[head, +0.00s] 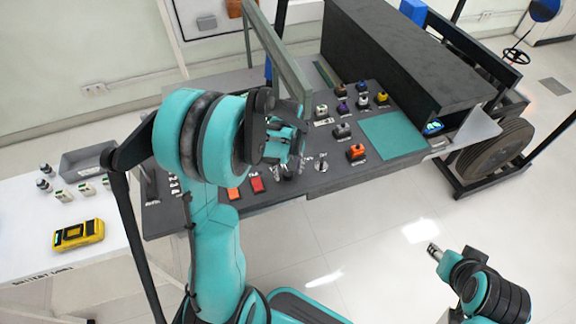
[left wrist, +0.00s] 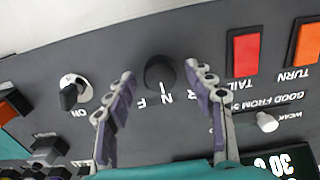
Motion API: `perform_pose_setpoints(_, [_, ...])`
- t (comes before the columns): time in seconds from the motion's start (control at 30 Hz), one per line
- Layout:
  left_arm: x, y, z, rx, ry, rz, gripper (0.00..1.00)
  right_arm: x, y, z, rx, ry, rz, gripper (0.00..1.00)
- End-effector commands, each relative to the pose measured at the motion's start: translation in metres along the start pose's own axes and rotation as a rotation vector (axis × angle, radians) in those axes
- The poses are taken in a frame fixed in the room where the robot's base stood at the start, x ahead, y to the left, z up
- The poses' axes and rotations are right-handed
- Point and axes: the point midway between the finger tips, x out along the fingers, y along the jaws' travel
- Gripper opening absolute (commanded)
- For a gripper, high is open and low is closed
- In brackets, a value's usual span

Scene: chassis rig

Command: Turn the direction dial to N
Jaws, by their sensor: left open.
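The direction dial (left wrist: 160,73) is a round black knob on the dark panel in the left wrist view. White letters R, N and F stand below it, with N in the middle. I cannot tell surely which letter the dial points to. My left gripper (left wrist: 159,78) is open, with one finger on each side of the dial; contact is not clear. In the head view my left gripper (head: 287,140) is over the front of the panel and hides the dial. My right gripper (head: 434,252) is low at the right, away from the panel; its jaws are unclear.
A black ON knob (left wrist: 70,95) is left of the dial. A red TAIL switch (left wrist: 243,54), an orange TURN switch (left wrist: 306,45) and a small white knob (left wrist: 267,123) are to its right. A grey upright frame (head: 280,55) stands behind my left gripper.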

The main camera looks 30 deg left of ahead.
Motion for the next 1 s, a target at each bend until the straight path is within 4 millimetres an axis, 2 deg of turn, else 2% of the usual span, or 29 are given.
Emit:
perform_pose_setpoints(0.17, [-0.023, 0.000, 0.000, 0.000, 0.000, 0.000, 0.54, 0.000, 0.000, 0.000, 0.000, 0.000, 0.000, 0.40])
perform_pose_setpoints(0.4, [-0.076, 0.000, 0.000, 0.000, 0.000, 0.000, 0.54, 0.000, 0.000, 0.000, 0.000, 0.000, 0.000, 0.40])
perform_pose_setpoints(0.6, [-0.108, 0.000, 0.000, 0.000, 0.000, 0.000, 0.54, 0.000, 0.000, 0.000, 0.000, 0.000, 0.000, 0.40])
perform_pose_setpoints(0.77, [-0.117, 0.000, 0.000, 0.000, 0.000, 0.000, 0.54, 0.000, 0.000, 0.000, 0.000, 0.000, 0.000, 0.40])
perform_pose_setpoints(1.0, [-0.118, 0.000, 0.000, 0.000, 0.000, 0.000, 0.54, 0.000, 0.000, 0.000, 0.000, 0.000, 0.000, 0.40])
